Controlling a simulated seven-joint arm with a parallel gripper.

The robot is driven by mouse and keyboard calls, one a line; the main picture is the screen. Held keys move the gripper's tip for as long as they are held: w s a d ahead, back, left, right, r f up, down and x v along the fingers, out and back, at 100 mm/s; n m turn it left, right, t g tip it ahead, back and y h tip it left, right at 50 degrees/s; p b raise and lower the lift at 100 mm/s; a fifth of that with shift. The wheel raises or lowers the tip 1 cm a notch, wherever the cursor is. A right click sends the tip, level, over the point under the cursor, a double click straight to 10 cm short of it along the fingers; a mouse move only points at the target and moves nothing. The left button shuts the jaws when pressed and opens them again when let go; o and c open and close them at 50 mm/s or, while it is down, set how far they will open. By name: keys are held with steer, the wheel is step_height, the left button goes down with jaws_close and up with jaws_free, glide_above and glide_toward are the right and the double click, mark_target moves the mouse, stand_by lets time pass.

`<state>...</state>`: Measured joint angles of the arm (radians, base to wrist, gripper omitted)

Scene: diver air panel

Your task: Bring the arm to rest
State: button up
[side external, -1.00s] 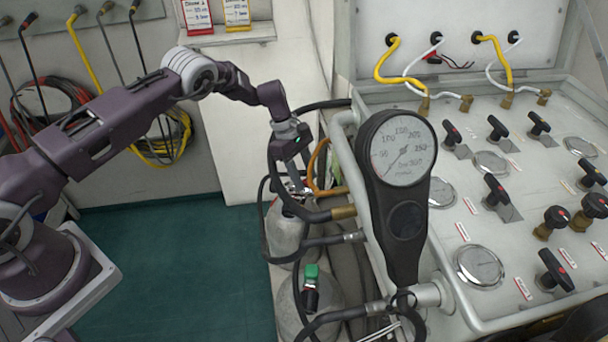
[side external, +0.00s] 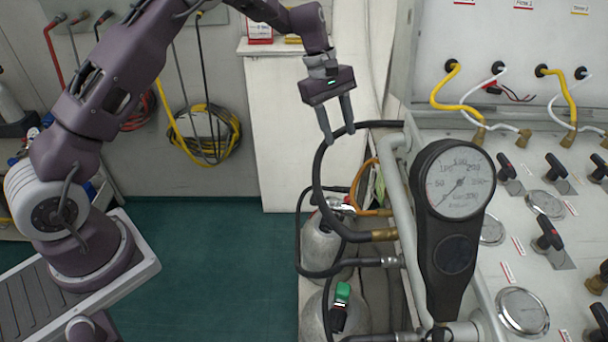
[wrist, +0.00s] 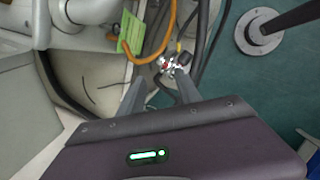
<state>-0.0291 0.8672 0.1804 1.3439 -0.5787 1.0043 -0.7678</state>
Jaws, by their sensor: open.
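My gripper (side external: 338,136) is open, with two grey fingers pointing down and nothing between them. It hangs above the gas cylinders, left of the panel, beside the loop of black hose (side external: 317,190). In the side view its fingertips come close to the top of that hose; whether they touch is unclear. In the wrist view my gripper (wrist: 162,82) points toward a cylinder valve (wrist: 178,60) lying beyond the fingertips.
A grey cylinder (side external: 320,248) and another with a green-capped valve (side external: 342,292) stand below. A large pressure gauge (side external: 460,184) and a pipe rail (side external: 396,190) edge the control panel at right. The green floor (side external: 200,265) at left is clear.

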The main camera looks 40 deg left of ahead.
steer(key=s+r+m+t+y, duration=0.15)
steer(key=s+r+m, duration=0.45)
steer(key=s+r, duration=1.05)
steer(key=s+a+m+t+y, duration=0.1)
steer(key=s+m, duration=0.7)
steer(key=s, duration=1.2)
steer(key=shift+s+r+t+y, duration=0.3)
steer(key=shift+t+y, duration=0.45)
steer(key=shift+t, duration=0.4)
